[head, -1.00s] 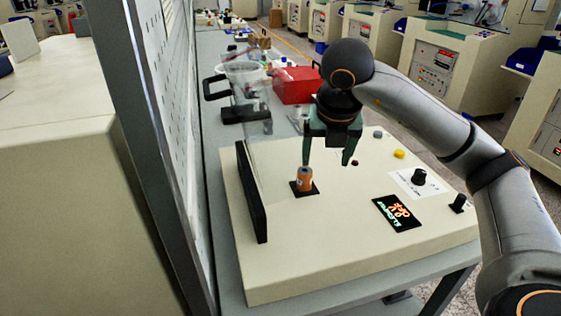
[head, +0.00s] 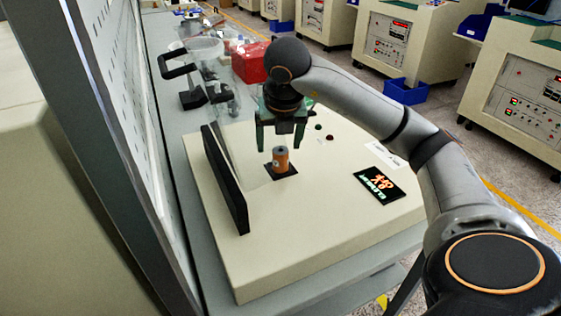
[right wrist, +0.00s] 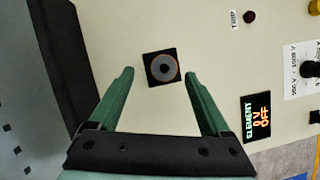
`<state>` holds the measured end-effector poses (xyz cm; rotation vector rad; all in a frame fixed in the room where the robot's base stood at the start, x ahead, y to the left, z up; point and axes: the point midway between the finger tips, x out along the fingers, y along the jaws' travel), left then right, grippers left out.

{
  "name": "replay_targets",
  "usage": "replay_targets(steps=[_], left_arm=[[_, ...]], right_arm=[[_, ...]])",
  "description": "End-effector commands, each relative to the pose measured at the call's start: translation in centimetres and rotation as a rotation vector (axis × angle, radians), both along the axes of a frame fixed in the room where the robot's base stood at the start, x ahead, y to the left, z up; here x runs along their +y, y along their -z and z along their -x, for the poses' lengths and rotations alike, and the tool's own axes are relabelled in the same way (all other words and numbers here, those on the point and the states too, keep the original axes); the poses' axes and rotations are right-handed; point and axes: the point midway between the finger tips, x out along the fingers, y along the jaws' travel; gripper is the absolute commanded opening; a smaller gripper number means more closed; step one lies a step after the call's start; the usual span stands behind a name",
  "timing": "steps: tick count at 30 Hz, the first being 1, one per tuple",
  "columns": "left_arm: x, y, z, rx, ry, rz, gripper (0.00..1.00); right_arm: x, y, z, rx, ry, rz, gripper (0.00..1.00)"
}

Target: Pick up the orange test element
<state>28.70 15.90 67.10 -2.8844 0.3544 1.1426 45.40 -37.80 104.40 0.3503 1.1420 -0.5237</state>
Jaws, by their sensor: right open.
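The orange test element (head: 281,160) is a small upright cylinder with a grey top. It stands on a small black square pad (head: 292,171) on the cream tester's top. In the right wrist view I look down on the element's round grey top (right wrist: 163,68), just ahead of and between the fingertips. My right gripper (head: 279,147) is open, with green fingers pointing down above and just behind the element in the head view. In the right wrist view the gripper (right wrist: 159,73) has a finger on each side, apart from the element. My left gripper is not in view.
A black upright bar (head: 226,180) with a clear panel stands left of the element. A display (head: 380,184) and knobs lie to the right on the cream tester (head: 300,225). A red box (head: 250,62) and a clear container (head: 205,50) stand behind.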

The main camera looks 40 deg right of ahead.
Motion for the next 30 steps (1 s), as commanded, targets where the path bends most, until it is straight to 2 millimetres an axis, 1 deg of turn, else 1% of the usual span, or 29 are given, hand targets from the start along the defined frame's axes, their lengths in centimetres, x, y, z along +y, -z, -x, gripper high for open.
replay_targets(steps=[2, 9, 12, 20, 23, 30], left_arm=[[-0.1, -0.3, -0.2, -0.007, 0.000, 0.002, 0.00], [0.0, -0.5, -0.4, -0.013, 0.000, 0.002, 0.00], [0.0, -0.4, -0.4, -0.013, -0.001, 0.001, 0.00], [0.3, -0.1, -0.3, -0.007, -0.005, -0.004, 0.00], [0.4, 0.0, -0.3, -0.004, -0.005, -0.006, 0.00], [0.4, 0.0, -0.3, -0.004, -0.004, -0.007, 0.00]], right_arm=[[-0.2, 0.5, -0.1, 0.002, 0.002, 0.001, 0.81], [-1.3, 3.8, -0.7, 0.004, 0.003, 0.000, 0.81], [-1.5, 4.7, -1.0, 0.002, 0.002, 0.000, 0.81], [-1.6, 5.0, -1.1, 0.000, 0.001, 0.000, 0.81], [-1.6, 5.0, -1.1, 0.000, 0.001, 0.000, 0.72], [-1.6, 5.0, -1.1, 0.000, 0.001, 0.000, 0.46]])
